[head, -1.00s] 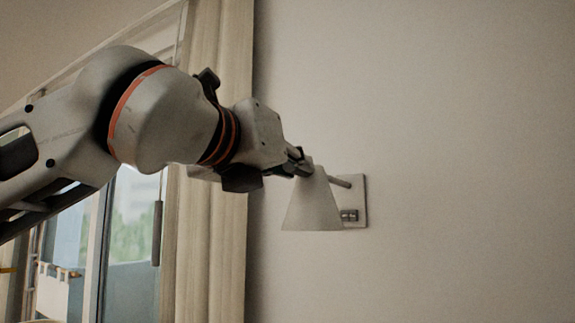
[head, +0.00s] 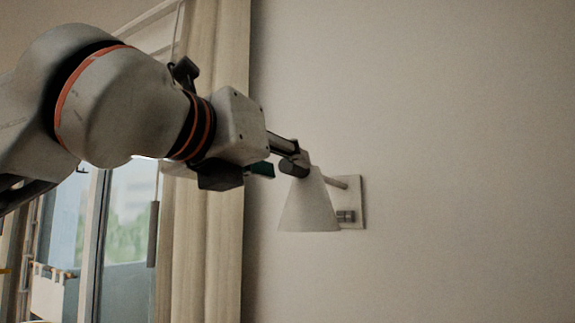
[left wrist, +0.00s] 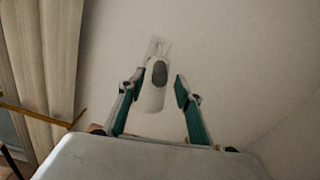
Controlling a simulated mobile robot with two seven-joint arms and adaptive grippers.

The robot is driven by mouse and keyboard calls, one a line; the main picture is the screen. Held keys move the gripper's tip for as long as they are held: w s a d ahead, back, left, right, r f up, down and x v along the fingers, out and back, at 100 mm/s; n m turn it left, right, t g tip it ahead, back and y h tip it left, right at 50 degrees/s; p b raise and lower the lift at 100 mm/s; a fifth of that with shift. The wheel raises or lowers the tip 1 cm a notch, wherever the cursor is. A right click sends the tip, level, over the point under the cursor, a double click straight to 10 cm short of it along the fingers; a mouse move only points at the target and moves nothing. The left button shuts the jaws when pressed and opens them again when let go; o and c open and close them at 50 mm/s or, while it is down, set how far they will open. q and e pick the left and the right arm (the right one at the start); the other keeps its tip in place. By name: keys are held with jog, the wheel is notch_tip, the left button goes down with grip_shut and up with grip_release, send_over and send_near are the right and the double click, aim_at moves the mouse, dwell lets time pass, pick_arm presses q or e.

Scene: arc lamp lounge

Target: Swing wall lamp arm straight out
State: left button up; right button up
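The wall lamp has a white cone shade (head: 308,208) that hangs from a short lamp arm (head: 336,182) on a pale square wall plate (head: 354,202). My left gripper (head: 280,166) is at the upper left of the shade, with its fingers spread. One dark finger overlaps the shade's top in the head view; I cannot tell whether it touches. In the left wrist view, my left gripper (left wrist: 159,88) is open, and the lamp shade (left wrist: 152,98), with a dark oval part at its top, shows between the green-lined fingers. My right gripper is not in view.
A beige curtain (head: 207,240) hangs left of the lamp, beside a glazed door or window (head: 128,225). The plain wall (head: 460,160) to the right of the lamp is clear.

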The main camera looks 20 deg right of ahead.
pick_arm(q)
jog(key=v, duration=0.9)
jog(key=shift+a, duration=0.15)
